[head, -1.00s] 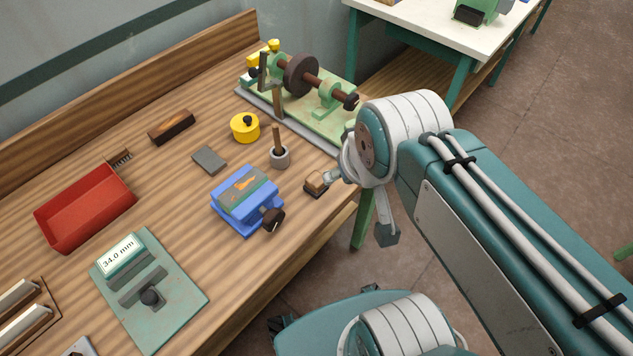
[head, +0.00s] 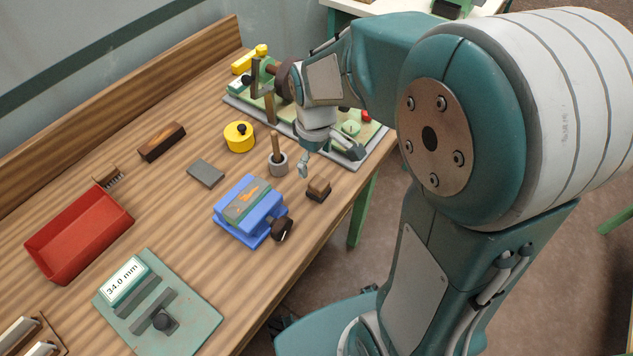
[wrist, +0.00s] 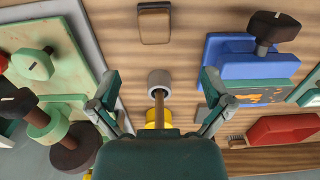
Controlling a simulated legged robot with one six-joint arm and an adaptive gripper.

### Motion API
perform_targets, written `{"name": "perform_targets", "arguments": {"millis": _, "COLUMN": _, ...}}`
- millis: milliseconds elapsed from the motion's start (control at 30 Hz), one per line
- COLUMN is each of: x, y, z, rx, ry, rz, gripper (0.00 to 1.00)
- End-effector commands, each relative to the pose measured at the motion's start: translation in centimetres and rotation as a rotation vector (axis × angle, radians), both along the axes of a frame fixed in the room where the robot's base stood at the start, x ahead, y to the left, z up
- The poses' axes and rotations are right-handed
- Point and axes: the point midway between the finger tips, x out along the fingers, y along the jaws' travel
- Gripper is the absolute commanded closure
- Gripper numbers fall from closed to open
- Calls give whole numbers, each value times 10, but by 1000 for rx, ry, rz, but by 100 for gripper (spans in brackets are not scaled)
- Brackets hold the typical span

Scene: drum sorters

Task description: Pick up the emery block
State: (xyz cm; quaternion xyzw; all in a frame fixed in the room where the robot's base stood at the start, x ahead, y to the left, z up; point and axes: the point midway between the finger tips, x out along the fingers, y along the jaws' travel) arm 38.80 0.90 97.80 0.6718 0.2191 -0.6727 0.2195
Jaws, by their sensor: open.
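The block that I take for the emery block (head: 318,190) is small, tan on top with dark sides, and lies near the table's front edge, right of the blue vise. It also shows at the top centre of the wrist view (wrist: 154,24). My gripper (head: 328,157) is open and empty, above the table and beyond the block in the head view. In the wrist view its two fingers (wrist: 158,90) are spread wide, with the grey cup seen between them and the block beyond their tips. Nothing hides the block.
The blue vise (head: 240,221) stands left of the block. The grey cup with a wooden handle (head: 278,163) is close behind. A green machine with a spindle (head: 372,134) is at the back right. A yellow pot (head: 238,138), grey slab (head: 206,173) and red tray (head: 78,238) lie farther left.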

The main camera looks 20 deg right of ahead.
Motion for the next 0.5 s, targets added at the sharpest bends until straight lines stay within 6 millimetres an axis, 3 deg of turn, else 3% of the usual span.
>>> {"name": "perform_targets", "arguments": {"millis": 200, "x": -1, "y": 0, "z": -35, "rx": 0, "ry": 6, "rz": -1, "gripper": 0}}
{"name": "perform_targets", "arguments": {"millis": 500, "x": -1, "y": -3, "z": -64, "rx": -1, "ry": 4, "rz": -3, "gripper": 0}}
